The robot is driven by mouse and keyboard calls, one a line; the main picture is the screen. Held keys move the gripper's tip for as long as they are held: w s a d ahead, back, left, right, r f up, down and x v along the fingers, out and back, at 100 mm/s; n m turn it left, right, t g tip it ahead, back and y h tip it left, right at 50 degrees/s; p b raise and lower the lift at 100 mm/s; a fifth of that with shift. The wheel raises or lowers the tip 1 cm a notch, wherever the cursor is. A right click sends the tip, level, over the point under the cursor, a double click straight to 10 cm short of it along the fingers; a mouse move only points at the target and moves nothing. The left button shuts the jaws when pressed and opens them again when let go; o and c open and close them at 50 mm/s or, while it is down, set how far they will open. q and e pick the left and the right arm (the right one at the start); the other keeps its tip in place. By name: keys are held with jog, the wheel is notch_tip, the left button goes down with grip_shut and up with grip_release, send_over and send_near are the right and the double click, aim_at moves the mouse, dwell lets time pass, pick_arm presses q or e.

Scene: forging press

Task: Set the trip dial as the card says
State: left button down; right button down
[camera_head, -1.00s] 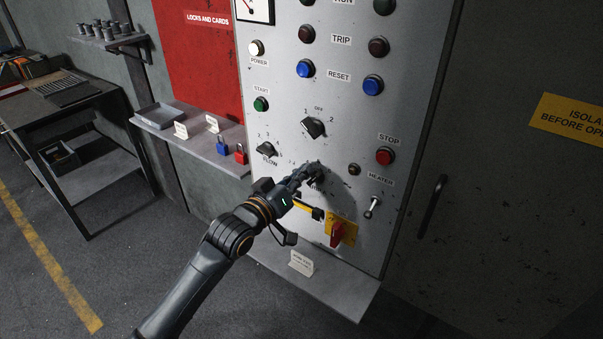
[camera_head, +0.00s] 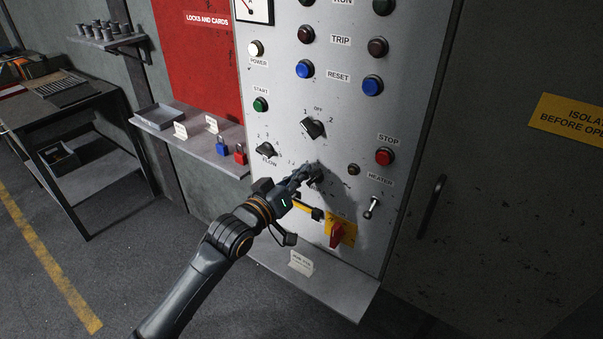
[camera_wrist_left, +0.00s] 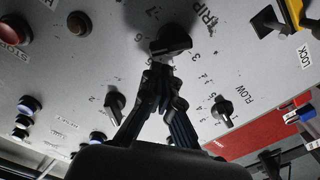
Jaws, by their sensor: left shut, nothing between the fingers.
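The trip dial is a dark round knob (camera_wrist_left: 172,38) with numbers in a ring around it and a TRIP label beside it in the wrist view. In the head view the dial (camera_head: 317,173) is partly hidden by my left gripper (camera_head: 304,178). In the wrist view my left gripper (camera_wrist_left: 161,62) is shut and empty, its fingertips right at the knob's edge; I cannot tell whether they touch it. The dial's exact setting is not clear. A small white card (camera_head: 301,262) stands on the ledge below; its writing is too small to read. My right gripper is not in view.
Close around the dial are the FLOW knob (camera_head: 266,150), a selector knob (camera_head: 312,128), a red-handled switch on a yellow plate (camera_head: 341,234), the heater toggle (camera_head: 372,207) and the red STOP button (camera_head: 384,157). A shelf (camera_head: 200,150) with padlocks and cards is at left.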

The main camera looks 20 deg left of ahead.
pick_arm(q)
jog(key=shift+s+d+f, duration=0.25)
jog(key=shift+d+f, duration=0.1)
jog(key=shift+d, duration=0.25)
dwell(0.3)
jog(key=shift+s+d+f+p, duration=0.15)
jog(key=shift+d+f+p, duration=0.2)
jog(key=shift+p, duration=0.25)
dwell(1.0)
dwell(0.3)
jog(key=shift+s+d+f+p, duration=0.1)
jog(key=shift+d+f+p, duration=0.05)
jog(key=shift+f+p, duration=0.25)
dwell(0.4)
jog(key=shift+s+a+r+p, duration=0.15)
jog(key=shift+s+p, duration=0.25)
jog(key=shift+s, duration=0.1)
jog(key=shift+s+a+r+p, duration=0.15)
jog(key=shift+s+p, duration=0.2)
jog(key=shift+s, duration=0.1)
jog(key=shift+s+a+r+p, duration=0.15)
jog(key=shift+s+p, duration=0.25)
jog(key=shift+s, duration=0.1)
jog(key=p, duration=0.2)
send_near(316, 178)
jog(key=shift+s+a+r, duration=0.1)
jog(key=shift+s+a, duration=0.05)
jog(key=shift+s, duration=0.05)
